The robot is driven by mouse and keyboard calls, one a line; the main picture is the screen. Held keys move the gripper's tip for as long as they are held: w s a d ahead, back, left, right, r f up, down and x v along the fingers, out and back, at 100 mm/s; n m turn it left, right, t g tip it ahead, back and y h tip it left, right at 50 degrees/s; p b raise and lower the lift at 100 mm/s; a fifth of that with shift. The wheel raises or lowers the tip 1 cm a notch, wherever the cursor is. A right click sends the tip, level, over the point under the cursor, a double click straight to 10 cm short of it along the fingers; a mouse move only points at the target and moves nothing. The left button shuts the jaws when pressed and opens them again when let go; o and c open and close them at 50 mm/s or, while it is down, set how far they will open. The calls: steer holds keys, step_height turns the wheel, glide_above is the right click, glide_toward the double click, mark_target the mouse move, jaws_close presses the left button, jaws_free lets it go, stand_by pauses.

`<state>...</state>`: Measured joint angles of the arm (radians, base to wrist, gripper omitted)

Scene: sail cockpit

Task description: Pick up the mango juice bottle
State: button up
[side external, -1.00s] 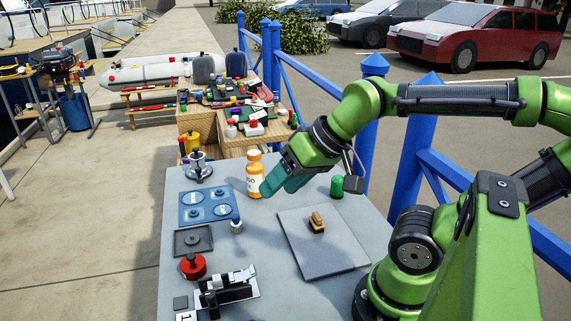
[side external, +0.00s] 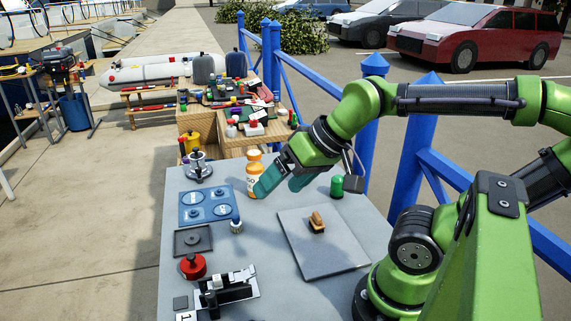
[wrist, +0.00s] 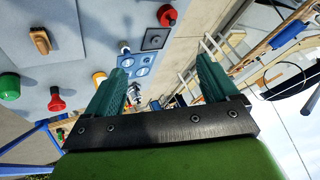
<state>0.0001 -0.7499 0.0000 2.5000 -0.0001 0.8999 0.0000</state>
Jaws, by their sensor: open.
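The mango juice bottle (side external: 253,170), orange with a white label and an orange cap, stands upright near the far edge of the grey table. My gripper (side external: 284,180) is open, with teal fingers, just right of the bottle in the side view. One finger covers part of the bottle's right side; I cannot tell if it touches. In the wrist view my gripper (wrist: 160,82) shows no bottle between its fingers. An orange-yellow round top (wrist: 98,77), probably the bottle cap, shows beside the left finger, which may hide the rest.
A green cylinder (side external: 337,186) stands right of my gripper. A grey board (side external: 305,258) bears a wooden-handled item (side external: 317,222). A blue railing (side external: 315,92) runs behind.

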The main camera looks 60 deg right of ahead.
steer(key=n+g+h, duration=0.2)
steer(key=n+g, duration=0.2)
steer(key=n, duration=0.1)
glide_toward(253, 163)
steer(key=x, duration=0.3)
steer(key=d+x, duration=0.1)
steer(key=x, duration=0.7)
steer(key=shift+w+d+f, duration=0.1)
steer(key=shift+w+d, duration=0.25)
steer(key=shift+w, duration=0.1)
